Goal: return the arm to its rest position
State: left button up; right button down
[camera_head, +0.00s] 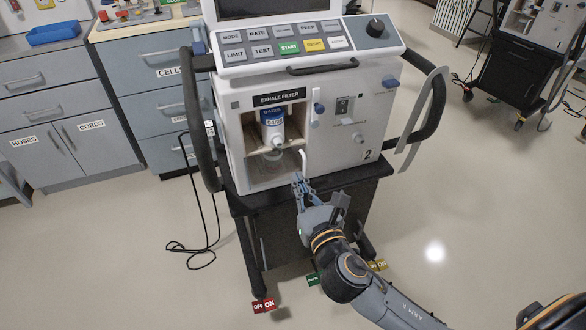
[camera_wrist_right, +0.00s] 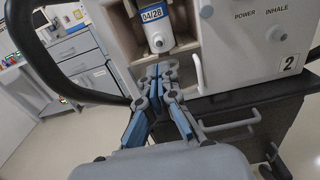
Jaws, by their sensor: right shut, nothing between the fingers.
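My right gripper (camera_head: 298,182) is in front of the ventilator marked 2 (camera_head: 345,150), near the lower front edge of its open exhale filter bay (camera_head: 250,180). Its fingers are together with nothing between them. In the right wrist view the gripper (camera_wrist_right: 158,72) points at the bay, just below a white filter canister (camera_wrist_right: 157,28) with a 04/28 label. The canister also shows in the head view (camera_head: 272,130), seated inside the bay and apart from the fingers. My right arm (camera_head: 350,275) reaches up from the lower right. My left gripper is not in view.
The ventilator has a button panel (camera_head: 290,45) and a black side rail (camera_head: 430,110) at right. It stands on a dark cart (camera_head: 275,235). Drawers (camera_head: 160,90) stand at left, and a cable (camera_head: 190,250) lies on the floor. Another ventilator cart (camera_head: 510,75) is at upper right.

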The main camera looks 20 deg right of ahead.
jog(key=s+d+f+m+g+h, duration=0.1)
jog(key=s+d+f+m+g, duration=0.2)
jog(key=f+m, duration=0.6)
jog(key=s+d+f+m+g, duration=0.1)
jog(key=s+f+m+g, duration=0.35)
jog(key=f, duration=0.85)
jog(key=s+d+f+m+g+h, duration=0.1)
jog(key=s+d+f+m+g, duration=0.15)
jog(key=f+m, duration=0.65)
jog(key=s+a+f+m+g+y, duration=0.25)
jog(key=s+f+m+g, duration=0.35)
jog(key=s+f+m, duration=0.8)
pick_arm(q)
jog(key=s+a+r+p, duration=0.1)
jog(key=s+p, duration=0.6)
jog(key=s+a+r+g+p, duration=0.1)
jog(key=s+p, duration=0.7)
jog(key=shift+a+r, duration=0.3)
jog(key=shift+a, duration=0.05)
pick_arm(e)
jog(key=s+d+n+g, duration=0.1)
jog(key=s+d+n, duration=0.1)
jog(key=s, duration=1.6)
jog(key=shift+s+d+r+n+h, duration=0.2)
jog(key=shift+d+r+n+h, duration=0.15)
jog(key=shift+h, duration=0.1)
